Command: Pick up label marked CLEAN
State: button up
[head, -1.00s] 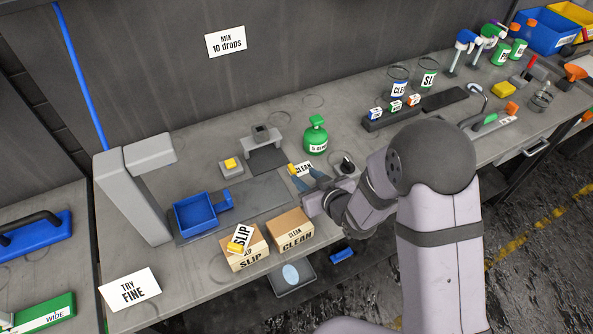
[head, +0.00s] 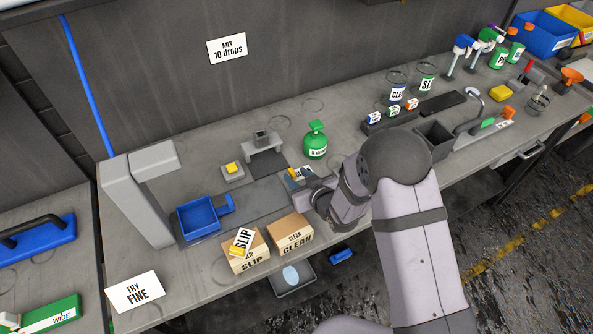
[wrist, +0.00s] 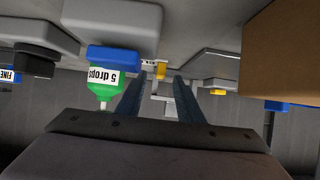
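I cannot tell whether a finger touches the tab.
The green bottle (head: 316,142) stands close behind the label; it also shows in the wrist view (wrist: 104,88). The CLEAN box (head: 293,238) and SLIP box (head: 246,259) stand at the front edge. A SLIP label (head: 243,240) rests on the SLIP box. A yellow button (head: 232,168) lies left.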

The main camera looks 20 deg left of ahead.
jog(key=shift+x, duration=1.15)
jog(key=shift+c, duration=0.7)
grip_shut()
jog(key=shift+r, duration=0.1)
